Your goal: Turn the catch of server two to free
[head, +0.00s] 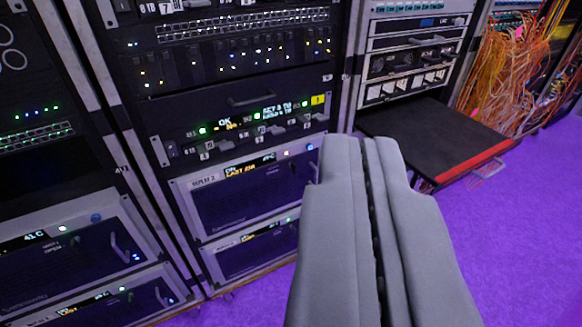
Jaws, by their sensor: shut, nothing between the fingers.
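Server two (245,195) is a wide silver-edged unit low in the middle rack, with a label that seems to read "SERVER 2" at its upper left. It has a small lit display and a dark grille. Its right end is partly covered by my gripper (360,145), so I cannot make out its catch or which way it is turned. My gripper is grey, shut and empty, and appears in front of and to the right of server two. I cannot tell whether it touches the rack.
Above server two is a panel with several small switches (262,132) and lit text. A similar server (250,250) sits below. A black shelf with a red front edge (460,162) juts out at right. Orange cables (505,65) hang beyond it. The purple floor (515,240) is clear at lower right.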

